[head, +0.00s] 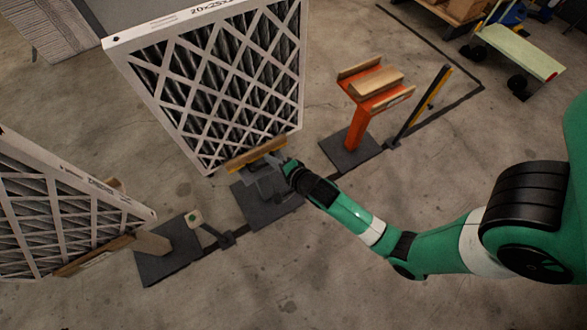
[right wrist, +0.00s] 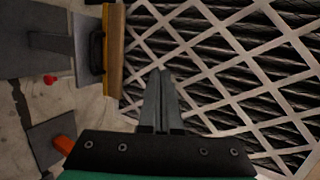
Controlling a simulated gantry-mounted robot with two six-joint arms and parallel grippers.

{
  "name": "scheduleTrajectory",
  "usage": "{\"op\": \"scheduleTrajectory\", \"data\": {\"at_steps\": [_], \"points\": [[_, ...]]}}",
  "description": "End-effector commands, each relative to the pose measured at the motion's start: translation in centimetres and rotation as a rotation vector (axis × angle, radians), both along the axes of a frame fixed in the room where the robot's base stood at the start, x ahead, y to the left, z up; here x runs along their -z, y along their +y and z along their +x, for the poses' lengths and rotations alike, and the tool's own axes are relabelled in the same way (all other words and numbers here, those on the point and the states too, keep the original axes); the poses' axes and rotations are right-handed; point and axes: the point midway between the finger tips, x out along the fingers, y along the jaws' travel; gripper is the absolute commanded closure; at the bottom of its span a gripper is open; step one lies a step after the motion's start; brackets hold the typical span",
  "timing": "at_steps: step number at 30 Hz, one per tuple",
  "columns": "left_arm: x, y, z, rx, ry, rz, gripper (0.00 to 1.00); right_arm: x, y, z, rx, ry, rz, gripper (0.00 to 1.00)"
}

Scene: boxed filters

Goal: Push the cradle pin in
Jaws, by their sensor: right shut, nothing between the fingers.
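A large framed filter (head: 222,85) with a white lattice front stands upright in a wood-lipped cradle (head: 257,154) on a dark base plate. My right gripper (head: 272,158) is at the lower right of this filter, close to the cradle; the head view does not show whether they touch. In the right wrist view my right fingers (right wrist: 161,74) are shut and empty, in front of the filter lattice (right wrist: 215,55). The cradle's lip (right wrist: 114,50) is to their left. A small red knob (right wrist: 50,79), perhaps the pin, shows beyond the cradle. My left gripper is out of view.
A second filter (head: 60,215) leans in a cradle at the left, with a small green-marked post (head: 195,219) beside it. An orange stand (head: 357,125) with an empty wooden cradle is at right. A cart (head: 517,52) stands far right. Concrete floor in front is clear.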

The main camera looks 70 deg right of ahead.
Motion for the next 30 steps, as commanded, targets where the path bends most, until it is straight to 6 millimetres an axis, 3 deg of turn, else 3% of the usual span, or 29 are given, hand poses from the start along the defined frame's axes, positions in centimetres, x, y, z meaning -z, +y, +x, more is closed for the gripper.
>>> {"op": "scheduleTrajectory", "data": {"at_steps": [1, 3, 6, 9, 13, 25, 30], "points": [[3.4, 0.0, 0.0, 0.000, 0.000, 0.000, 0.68, 6.0, -0.2, -2.3, 0.019, 0.058, 0.014, 1.00], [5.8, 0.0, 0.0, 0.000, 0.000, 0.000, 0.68, 11.5, -0.3, -5.4, 0.045, 0.131, 0.036, 1.00], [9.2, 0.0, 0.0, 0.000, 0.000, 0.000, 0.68, 18.4, -0.1, -9.8, 0.082, 0.220, 0.068, 1.00], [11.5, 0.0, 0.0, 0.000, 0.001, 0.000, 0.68, 22.6, 0.0, -13.0, 0.112, 0.272, 0.090, 1.00], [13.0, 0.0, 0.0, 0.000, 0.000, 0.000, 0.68, 24.9, 0.0, -14.6, 0.134, 0.296, 0.103, 1.00], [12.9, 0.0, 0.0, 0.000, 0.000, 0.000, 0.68, 24.8, -0.3, -14.6, 0.142, 0.294, 0.103, 1.00], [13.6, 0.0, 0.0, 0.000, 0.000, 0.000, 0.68, 25.7, -0.7, -14.0, 0.143, 0.293, 0.103, 1.00]]}}
